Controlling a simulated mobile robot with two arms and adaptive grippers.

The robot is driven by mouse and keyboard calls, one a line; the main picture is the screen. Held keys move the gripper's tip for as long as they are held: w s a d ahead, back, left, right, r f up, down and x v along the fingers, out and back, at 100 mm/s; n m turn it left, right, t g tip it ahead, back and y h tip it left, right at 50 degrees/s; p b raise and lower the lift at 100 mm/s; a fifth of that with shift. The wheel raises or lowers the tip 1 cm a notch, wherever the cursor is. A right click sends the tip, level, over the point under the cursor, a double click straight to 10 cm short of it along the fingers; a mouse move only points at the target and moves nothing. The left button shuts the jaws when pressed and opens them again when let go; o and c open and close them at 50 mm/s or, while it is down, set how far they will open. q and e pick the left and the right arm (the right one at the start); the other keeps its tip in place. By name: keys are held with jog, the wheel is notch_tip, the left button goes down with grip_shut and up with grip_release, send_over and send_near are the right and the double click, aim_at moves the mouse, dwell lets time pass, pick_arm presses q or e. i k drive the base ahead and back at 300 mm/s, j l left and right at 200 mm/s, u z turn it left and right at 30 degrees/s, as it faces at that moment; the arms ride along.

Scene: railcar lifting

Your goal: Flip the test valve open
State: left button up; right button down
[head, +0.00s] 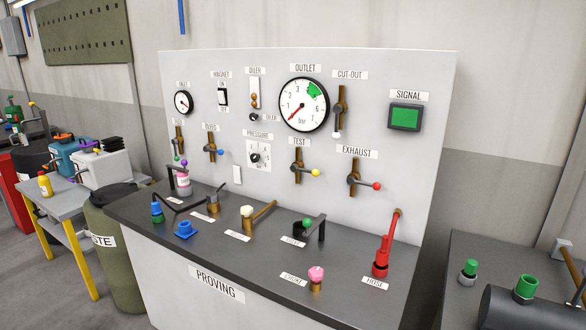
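The test valve (306,169) is on the upright white panel (235,110), under the label TEST. It has a vertical brass pipe, a dark body and a lever ending in a yellow knob (316,173). The lever points right and slightly down, across the pipe. Neither of my grippers is in view, and nothing touches the valve.
The exhaust valve (361,183), with a red knob, sits close to the right. The outlet gauge (303,104) is above. The dark bench top (340,262) in front holds several fittings, including a red hose piece (385,250) and a pink-topped one (316,276).

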aim_at(315, 172)
jog(key=i+j+u, duration=0.15)
jog(key=i, duration=0.2)
jog(key=i+j+u, duration=0.35)
jog(key=i, duration=0.4)
